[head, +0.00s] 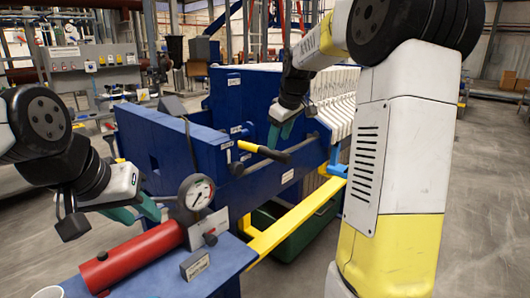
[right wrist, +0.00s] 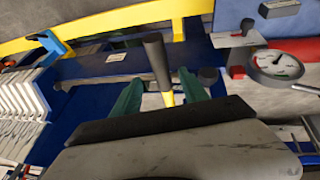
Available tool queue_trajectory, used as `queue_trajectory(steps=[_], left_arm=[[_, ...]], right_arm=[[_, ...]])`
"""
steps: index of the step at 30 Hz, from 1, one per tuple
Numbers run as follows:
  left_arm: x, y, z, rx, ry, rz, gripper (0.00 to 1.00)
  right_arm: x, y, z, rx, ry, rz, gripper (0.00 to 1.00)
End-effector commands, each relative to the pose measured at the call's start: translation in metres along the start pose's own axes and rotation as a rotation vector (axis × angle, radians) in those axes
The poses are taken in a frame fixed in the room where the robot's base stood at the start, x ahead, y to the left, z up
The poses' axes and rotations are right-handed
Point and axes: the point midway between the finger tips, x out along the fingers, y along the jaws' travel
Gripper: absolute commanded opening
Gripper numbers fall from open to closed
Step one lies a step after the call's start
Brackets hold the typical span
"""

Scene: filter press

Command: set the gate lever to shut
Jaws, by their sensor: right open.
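The lever (head: 262,151) has a yellow shaft and a black grip and sticks out from the blue side of the filter press (head: 165,140), pointing right and slightly down. My right gripper (head: 282,130) is open just above the black grip. In the right wrist view the lever's black grip (right wrist: 156,62) and yellow shaft lie between the two teal fingers of the right gripper (right wrist: 160,92); contact cannot be told. Small labels near the lever are unreadable. My left gripper (head: 138,212) appears open and empty at the lower left, beside the pressure gauge.
A pressure gauge (head: 196,192) and a red cylinder (head: 135,257) stand on a blue bench at the front left. A yellow rail (head: 300,212) runs below the lever, above a green bin (head: 305,232). White filter plates (head: 343,100) stack behind. Grey floor is free at right.

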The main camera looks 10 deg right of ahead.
Motion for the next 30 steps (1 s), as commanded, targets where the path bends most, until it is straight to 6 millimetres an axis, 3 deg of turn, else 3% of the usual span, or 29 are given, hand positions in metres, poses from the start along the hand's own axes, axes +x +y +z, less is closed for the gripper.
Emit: queue_trajectory(steps=[10,22,23,30], left_arm=[[0.000,0.000,0.000,0.000,0.000,0.000,0.38],[0.000,0.000,0.000,0.000,0.000,0.000,0.38],[0.000,0.000,0.000,0.000,0.000,0.000,0.38],[0.000,0.000,0.000,0.000,0.000,0.000,0.38]], right_arm=[[0.054,-0.001,0.001,0.003,-0.002,-0.002,0.52],[0.065,-0.001,0.001,0.003,-0.001,-0.001,0.52],[0.065,-0.001,0.001,0.003,-0.001,-0.001,0.50],[0.065,-0.001,0.001,0.003,-0.001,-0.001,0.03]])
